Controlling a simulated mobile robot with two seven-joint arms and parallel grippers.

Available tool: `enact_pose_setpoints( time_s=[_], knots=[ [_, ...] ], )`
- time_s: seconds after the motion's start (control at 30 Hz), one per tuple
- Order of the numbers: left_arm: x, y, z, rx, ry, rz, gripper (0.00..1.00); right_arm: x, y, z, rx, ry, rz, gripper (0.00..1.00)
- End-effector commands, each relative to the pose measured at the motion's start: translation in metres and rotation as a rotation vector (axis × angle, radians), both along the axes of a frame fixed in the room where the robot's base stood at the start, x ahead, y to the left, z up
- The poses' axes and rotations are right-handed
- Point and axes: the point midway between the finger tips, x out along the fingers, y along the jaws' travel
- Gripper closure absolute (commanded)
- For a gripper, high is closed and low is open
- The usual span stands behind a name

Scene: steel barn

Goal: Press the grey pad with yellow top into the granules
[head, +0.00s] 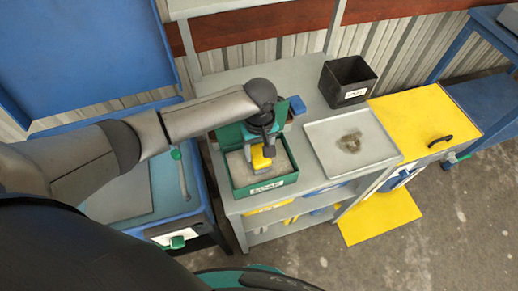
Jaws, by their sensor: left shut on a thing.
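A green tray (236,187) filled with pale granules (283,163) sits on the grey workbench. The pad with a yellow top (260,158) is over the middle of the granules, and its grey underside is mostly hidden. My left gripper (258,147) is shut on the pad from above. Whether the pad touches the granules or hangs just above them is hard to tell. My right gripper is not in view.
A black bin (347,82) with a white label stands at the bench's back right. A shallow grey tray (375,160) with a dark patch lies right of the green tray. A yellow-topped cabinet (425,115) adjoins the bench.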

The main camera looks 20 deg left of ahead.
Motion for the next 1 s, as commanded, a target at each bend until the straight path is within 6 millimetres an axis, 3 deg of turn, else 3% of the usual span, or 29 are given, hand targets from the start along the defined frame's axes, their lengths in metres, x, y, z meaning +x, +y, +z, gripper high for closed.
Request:
enact_pose_setpoints(
  time_s=[1.0],
  knots=[
    [0.0000, 0.0000, -0.0087, 0.000, 0.000, 0.000, 0.83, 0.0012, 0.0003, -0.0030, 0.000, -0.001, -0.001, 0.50]
  ],
)
